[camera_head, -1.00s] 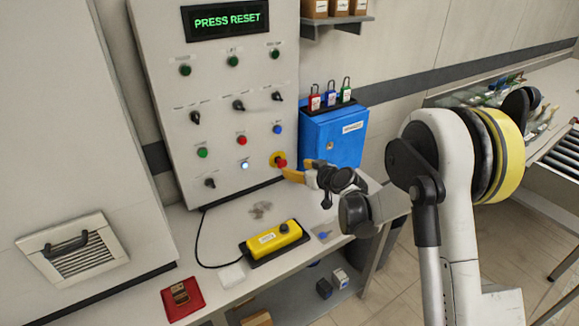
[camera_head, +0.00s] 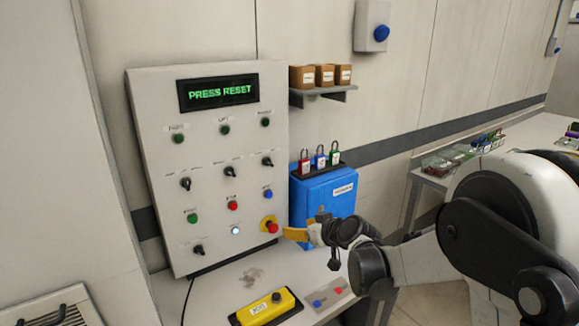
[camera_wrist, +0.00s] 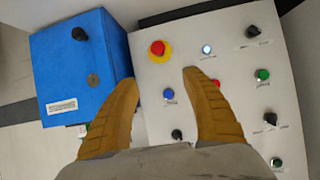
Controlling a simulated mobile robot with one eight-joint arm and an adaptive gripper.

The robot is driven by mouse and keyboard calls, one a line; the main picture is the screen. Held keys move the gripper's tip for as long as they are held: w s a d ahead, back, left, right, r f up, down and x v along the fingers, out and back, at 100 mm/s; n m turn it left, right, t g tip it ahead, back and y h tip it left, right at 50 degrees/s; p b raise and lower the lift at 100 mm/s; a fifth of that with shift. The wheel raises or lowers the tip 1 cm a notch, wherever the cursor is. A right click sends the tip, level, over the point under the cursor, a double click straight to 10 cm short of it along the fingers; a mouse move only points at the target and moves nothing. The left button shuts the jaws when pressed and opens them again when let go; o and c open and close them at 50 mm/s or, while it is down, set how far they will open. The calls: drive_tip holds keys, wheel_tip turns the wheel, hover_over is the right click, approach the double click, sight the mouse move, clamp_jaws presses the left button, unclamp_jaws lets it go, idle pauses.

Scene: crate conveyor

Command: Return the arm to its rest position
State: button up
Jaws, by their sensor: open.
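My gripper (camera_head: 296,234) is in front of the lower right of the control panel (camera_head: 150,120), its yellow fingers close to the red emergency stop button (camera_head: 270,225). In the wrist view my gripper (camera_wrist: 160,90) has its two yellow fingers spread apart with nothing between them. The red button on its yellow ring (camera_wrist: 159,49) lies beyond the fingertips there, with a clear gap visible. The panel screen (camera_head: 217,92) reads "PRESS RESET". A white lit button (camera_head: 235,230) glows left of the red one. My arm reaches in from the right.
A blue box (camera_head: 322,197) with padlocks on top stands right of the panel. A yellow pendant (camera_head: 265,306) lies on the table below. A shelf (camera_head: 325,91) with small cartons hangs above. A bench (camera_head: 438,168) is at the right.

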drive_tip(key=s+d+r+m+g+h, duration=0.15)
drive_tip(key=s+d+r, duration=0.25)
drive_tip(key=s, duration=0.5)
drive_tip(key=s+d+r+m+g+h, duration=0.15)
drive_tip(key=s+d+r, duration=0.25)
drive_tip(key=s, duration=0.5)
drive_tip(key=s+d+f+m+h, duration=0.1)
drive_tip(key=s+d, duration=0.3)
drive_tip(key=s, duration=0.5)
drive_tip(key=s+d+f+m+h, duration=0.2)
drive_tip(key=s+d, duration=0.2)
drive_tip(key=s, duration=0.5)
drive_tip(key=shift+f+g+h, duration=0.3)
drive_tip(key=shift+f, duration=0.05)
drive_tip(key=shift+a, duration=0.1)
